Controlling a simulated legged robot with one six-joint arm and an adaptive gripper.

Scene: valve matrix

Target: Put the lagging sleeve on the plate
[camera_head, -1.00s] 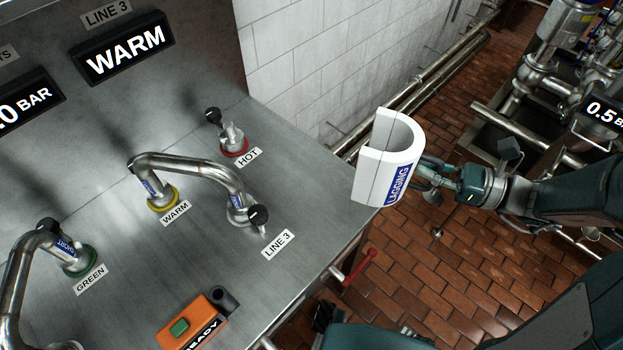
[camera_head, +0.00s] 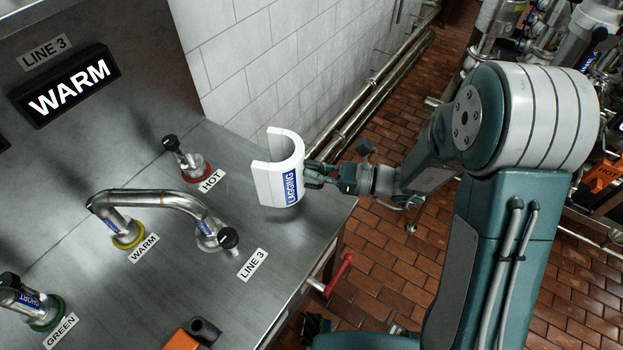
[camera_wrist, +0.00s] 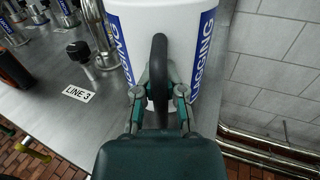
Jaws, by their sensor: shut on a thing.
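The lagging sleeve (camera_head: 278,178) is a white half-shell with a blue LAGGING label. It is upright in the head view, above the right part of the steel panel, with its open side facing left. My gripper (camera_head: 318,177) is shut on its right side. In the wrist view the sleeve (camera_wrist: 190,22) fills the top middle, and my gripper (camera_wrist: 160,95) is closed on a dark curved handle (camera_wrist: 160,65) on its back. A curved steel pipe (camera_head: 150,200) joins the WARM and LINE 3 ports. I cannot identify the plate for certain.
The HOT port (camera_head: 188,160) with a red ring stands behind and left of the sleeve. A red-handled lever (camera_head: 340,272) juts from the panel's right edge. A white tiled wall (camera_head: 270,60) is behind. The panel surface between sleeve and LINE 3 label (camera_head: 252,264) is clear.

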